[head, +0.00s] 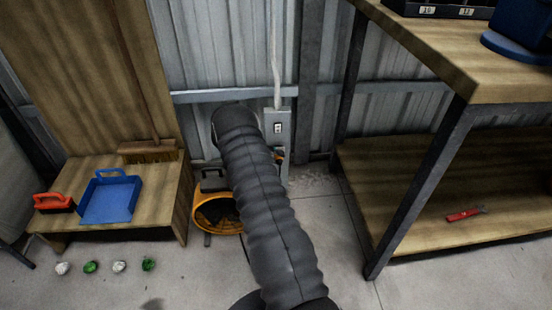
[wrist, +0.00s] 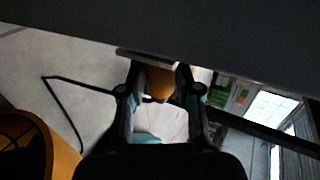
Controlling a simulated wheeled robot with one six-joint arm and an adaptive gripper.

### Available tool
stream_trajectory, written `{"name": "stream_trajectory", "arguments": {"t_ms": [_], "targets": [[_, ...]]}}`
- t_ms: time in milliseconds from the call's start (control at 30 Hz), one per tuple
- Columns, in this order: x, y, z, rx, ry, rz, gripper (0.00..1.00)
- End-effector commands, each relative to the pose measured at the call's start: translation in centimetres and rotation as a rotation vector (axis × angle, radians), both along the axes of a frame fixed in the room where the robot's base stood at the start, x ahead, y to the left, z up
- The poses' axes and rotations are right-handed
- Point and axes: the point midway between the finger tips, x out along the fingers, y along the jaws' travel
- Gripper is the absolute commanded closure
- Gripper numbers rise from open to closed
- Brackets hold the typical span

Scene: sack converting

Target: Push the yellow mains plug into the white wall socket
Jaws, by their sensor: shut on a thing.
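The yellow plug (wrist: 160,80) is held between the two fingers of my gripper (wrist: 160,92) in the wrist view. Its far end meets or nearly meets the edge of a pale plate (wrist: 138,55), which looks like the white socket on a dark grey surface. The plug's pins and the socket's face are hidden, so I cannot tell how far the plug is in. In the head view a small orange-yellow patch (head: 279,158), probably the plug, shows beside my sleeved arm, below a grey box with a switch. My arm hides most of my gripper there.
The grey switch box (head: 277,128) is on a post against the corrugated wall. A yellow drum-shaped machine (head: 217,213) stands on the floor left of my arm. A low wooden bench with a blue tray (head: 110,200) is at left. A wooden workbench (head: 490,85) is at right.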

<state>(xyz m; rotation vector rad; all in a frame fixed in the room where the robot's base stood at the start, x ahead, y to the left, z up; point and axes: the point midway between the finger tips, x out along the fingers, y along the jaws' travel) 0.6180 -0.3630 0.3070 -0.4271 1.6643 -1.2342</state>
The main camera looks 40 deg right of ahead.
Motion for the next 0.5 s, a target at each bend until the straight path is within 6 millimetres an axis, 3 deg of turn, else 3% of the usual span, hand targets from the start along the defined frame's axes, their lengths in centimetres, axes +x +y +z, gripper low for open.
{"name": "stream_trajectory", "arguments": {"t_ms": [367,400,500], "targets": [[0.42,-0.27,0.00,0.000,-0.001,0.000,1.00],[0.42,-0.27,0.00,0.000,-0.001,0.000,0.65],[0.41,-0.27,0.00,0.000,-0.001,0.000,0.40]]}}
